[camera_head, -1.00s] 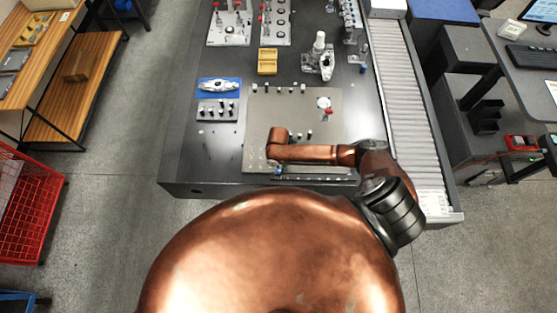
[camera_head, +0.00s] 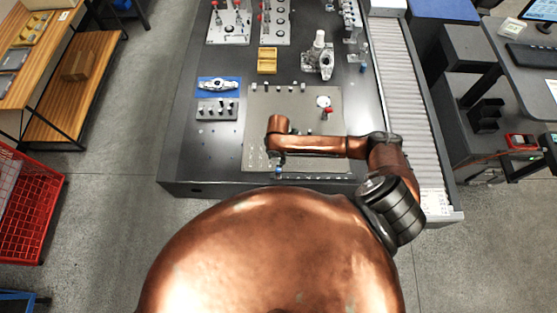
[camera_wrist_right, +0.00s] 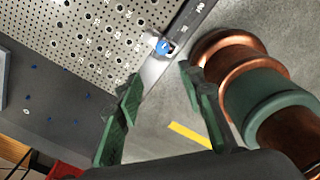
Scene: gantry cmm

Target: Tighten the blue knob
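The blue knob (camera_wrist_right: 163,46) sits at the edge of the perforated plate (camera_wrist_right: 95,40), beside a dark scale bar (camera_wrist_right: 196,22). It shows small in the head view (camera_head: 278,169), at the plate's front edge just below my right wrist. My right gripper (camera_wrist_right: 160,72) has two green fingers spread apart, with nothing between them. In the right wrist view the knob appears just beyond the gap between the fingertips, apart from both. In the head view my wrist hides most of this gripper. My left gripper is not in view.
The plate lies on a dark table (camera_head: 185,165). A red-topped part (camera_head: 328,110) stands on the plate's right side. A blue tray (camera_head: 219,84), a yellow box (camera_head: 267,60) and a metal fixture (camera_head: 319,62) stand farther back. A roller conveyor (camera_head: 400,85) runs along the right.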

